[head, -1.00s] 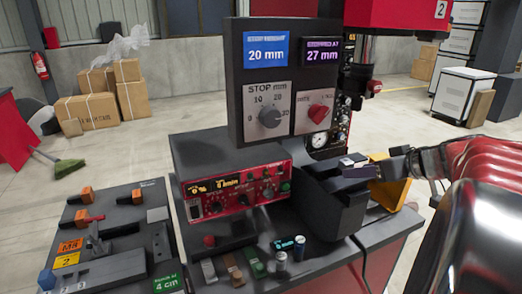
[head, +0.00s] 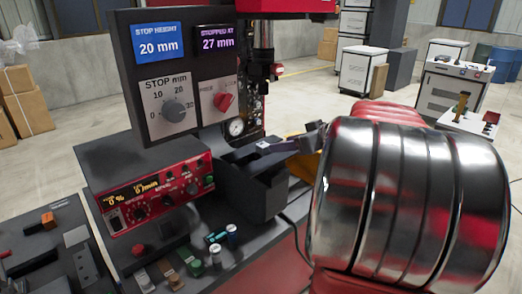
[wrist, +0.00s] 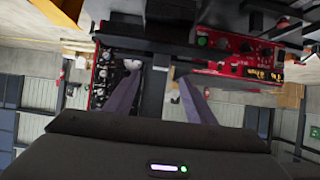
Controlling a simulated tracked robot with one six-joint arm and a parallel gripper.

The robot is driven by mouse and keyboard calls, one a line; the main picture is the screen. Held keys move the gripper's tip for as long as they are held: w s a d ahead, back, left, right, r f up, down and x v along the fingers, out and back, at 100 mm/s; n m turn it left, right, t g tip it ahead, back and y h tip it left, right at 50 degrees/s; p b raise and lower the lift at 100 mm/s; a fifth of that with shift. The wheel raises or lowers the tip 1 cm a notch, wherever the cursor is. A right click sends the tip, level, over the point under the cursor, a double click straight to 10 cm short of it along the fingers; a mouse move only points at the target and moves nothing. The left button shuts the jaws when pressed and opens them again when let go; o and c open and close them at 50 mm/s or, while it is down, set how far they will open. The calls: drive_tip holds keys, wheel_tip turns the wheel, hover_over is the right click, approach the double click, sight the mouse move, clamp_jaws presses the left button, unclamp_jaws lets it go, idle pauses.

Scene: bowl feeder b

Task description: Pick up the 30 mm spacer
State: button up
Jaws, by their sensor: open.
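Small spacer-like pieces stand at the front of the machine in the head view: a grey block (head: 144,281), a brown block (head: 172,276), a green block (head: 195,267) and two silver cylinders (head: 215,254) and (head: 232,237). No 30 mm marking is readable on any of them, so I cannot tell which is the 30 mm spacer. My gripper is open and empty in the wrist view (wrist: 160,80), its two fingers apart.
The control panel reads stop height 20 mm (head: 160,41) and stopped at 27 mm (head: 217,37). The red controller (head: 157,192) stands behind the pieces. A side bench (head: 45,245) with orange-handled tools is at left. A yellow bin (head: 298,166) shows behind my gripper.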

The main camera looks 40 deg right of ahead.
sight(267, 147)
drive_tip(key=shift+x, duration=2.15)
drive_tip(key=shift+x, duration=2.65)
drive_tip(key=shift+f, duration=0.1)
drive_tip(key=shift+s, duration=0.1)
drive_tip(key=c, duration=1.2)
